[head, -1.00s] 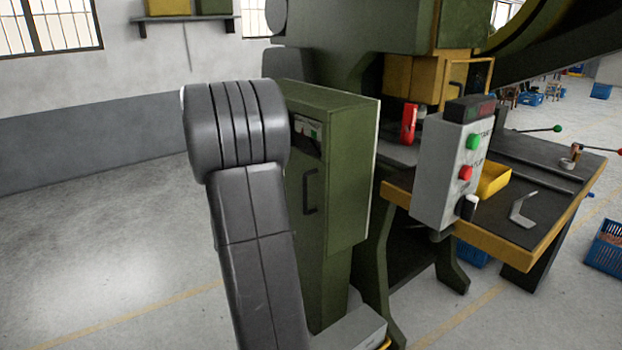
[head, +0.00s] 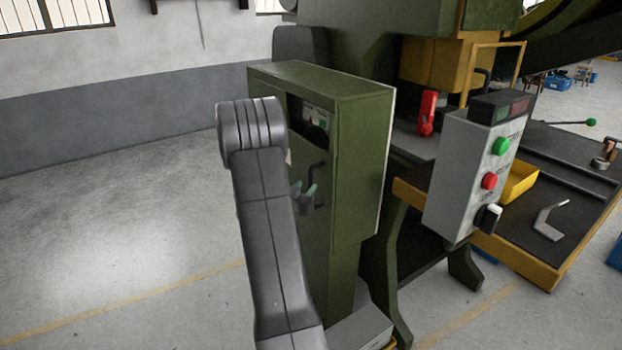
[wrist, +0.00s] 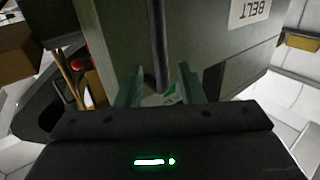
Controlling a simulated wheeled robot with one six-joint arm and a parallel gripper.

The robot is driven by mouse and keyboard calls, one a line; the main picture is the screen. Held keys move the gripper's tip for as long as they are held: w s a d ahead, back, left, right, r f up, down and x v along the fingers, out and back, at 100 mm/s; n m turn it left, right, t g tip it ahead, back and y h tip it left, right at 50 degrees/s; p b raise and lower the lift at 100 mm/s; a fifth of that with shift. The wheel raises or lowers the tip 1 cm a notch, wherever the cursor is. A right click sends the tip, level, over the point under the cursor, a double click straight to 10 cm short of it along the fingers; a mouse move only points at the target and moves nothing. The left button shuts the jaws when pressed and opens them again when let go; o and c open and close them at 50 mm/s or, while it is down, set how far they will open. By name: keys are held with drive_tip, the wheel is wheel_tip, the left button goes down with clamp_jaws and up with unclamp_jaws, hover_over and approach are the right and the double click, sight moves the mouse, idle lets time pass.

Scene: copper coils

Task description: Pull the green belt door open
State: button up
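The green belt door is the front of a green cabinet (head: 345,110). In the wrist view the door (wrist: 225,60) fills the upper part, with an upside-down BELT label (wrist: 258,10). Its dark bar handle (wrist: 158,45) runs down between my fingers; it also shows in the head view (head: 319,172). My gripper (wrist: 160,82) is open, with one green finger on each side of the handle and gaps on both sides. My arm hides the door's left portion. The door looks shut.
A grey control box (head: 468,170) with green and red buttons stands right of the cabinet. A dark worktable (head: 555,190) with a yellow tray (head: 520,182) lies beyond it. Open floor (head: 120,230) lies to the left.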

sight(310, 182)
drive_tip(key=x, duration=0.5)
drive_tip(key=shift+w+p, duration=0.1)
drive_tip(key=shift+p, duration=0.3)
clamp_jaws()
